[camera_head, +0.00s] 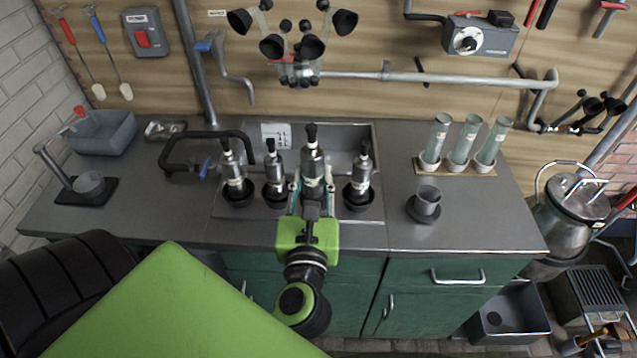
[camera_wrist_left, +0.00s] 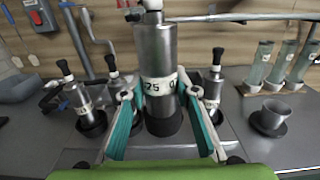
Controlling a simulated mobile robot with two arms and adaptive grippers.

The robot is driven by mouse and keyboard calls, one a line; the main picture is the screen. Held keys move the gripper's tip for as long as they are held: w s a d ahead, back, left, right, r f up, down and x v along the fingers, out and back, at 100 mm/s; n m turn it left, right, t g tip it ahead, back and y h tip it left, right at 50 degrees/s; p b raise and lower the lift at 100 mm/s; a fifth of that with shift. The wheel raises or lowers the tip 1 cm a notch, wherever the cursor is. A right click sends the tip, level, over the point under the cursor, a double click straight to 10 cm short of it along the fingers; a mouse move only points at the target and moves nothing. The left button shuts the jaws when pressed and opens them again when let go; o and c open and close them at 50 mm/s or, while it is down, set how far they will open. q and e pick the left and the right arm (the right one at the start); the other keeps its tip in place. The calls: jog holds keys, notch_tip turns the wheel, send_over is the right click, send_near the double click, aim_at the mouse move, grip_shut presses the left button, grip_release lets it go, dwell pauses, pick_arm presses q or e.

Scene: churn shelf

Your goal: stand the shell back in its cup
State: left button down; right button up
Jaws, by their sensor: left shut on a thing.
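My left gripper (camera_head: 312,190) is shut on a metal shell (camera_head: 313,160) with a white number band and black top. The shell is upright between the teal-and-white fingers. In the left wrist view this shell (camera_wrist_left: 156,60) stands large between the fingertips (camera_wrist_left: 160,95), its lower end black. My right gripper is not in view.
A grey cup (camera_head: 427,200) on a dark saucer stands to the right. Behind it a rack (camera_head: 456,169) holds three clear tubes. A black bent handle (camera_head: 188,142) lies left of the shells. A black-cupped claw (camera_head: 297,70) hangs above. The counter front is clear at right.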

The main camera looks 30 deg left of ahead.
pick_arm(q)
jog(key=w+a+f+b, duration=0.1)
jog(key=w+f+b, duration=0.1)
jog(key=f, duration=0.1)
jog(key=w+a+f+b, duration=0.2)
jog(key=w+f+b, duration=0.1)
jog(key=f, duration=0.1)
jog(key=w+a+f+b, duration=0.1)
jog(key=w+f+b, duration=0.2)
jog(key=f, duration=0.1)
jog(key=shift+w+a, duration=0.15)
jog(key=shift+w, duration=0.05)
jog(key=shift+r, duration=0.1)
jog(key=c, duration=1.6)
grip_release()
jog(key=shift+f, duration=0.2)
jog(key=shift+r, duration=0.15)
